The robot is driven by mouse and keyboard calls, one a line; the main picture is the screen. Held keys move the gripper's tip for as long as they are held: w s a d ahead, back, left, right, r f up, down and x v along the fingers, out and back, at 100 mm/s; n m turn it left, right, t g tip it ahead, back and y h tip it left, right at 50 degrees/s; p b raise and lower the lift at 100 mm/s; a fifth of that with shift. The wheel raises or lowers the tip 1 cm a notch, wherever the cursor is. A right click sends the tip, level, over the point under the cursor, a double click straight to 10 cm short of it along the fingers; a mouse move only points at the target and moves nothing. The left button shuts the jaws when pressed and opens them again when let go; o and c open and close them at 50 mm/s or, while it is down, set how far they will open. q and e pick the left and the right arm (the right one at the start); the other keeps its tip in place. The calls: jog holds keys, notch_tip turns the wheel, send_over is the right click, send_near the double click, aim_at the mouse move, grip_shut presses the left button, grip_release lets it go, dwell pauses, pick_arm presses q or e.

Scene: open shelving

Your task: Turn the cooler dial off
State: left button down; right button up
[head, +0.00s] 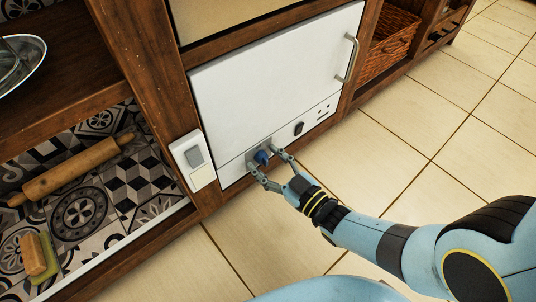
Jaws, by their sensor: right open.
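The cooler (265,80) is a white box set in the wooden shelving, with its door shut and a metal handle at the right. Its blue dial (261,157) is at the lower left of the front panel. My right gripper (263,167) is open, with one finger on each side of the dial. I cannot tell whether the fingers touch it. The dial's exact setting is too small to read. My left gripper is not in view.
A dark switch (299,129) is on the panel right of the dial. A white wall switch (193,158) is on the post at left. A rolling pin (72,170) and a brush-like item (38,257) lie on the patterned shelf. A wicker basket (391,42) sits at right. The tiled floor is clear.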

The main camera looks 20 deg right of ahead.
aim_at(257, 127)
notch_tip(257, 127, up, 10)
jog(key=shift+f, duration=0.1)
dwell(0.5)
dwell(0.4)
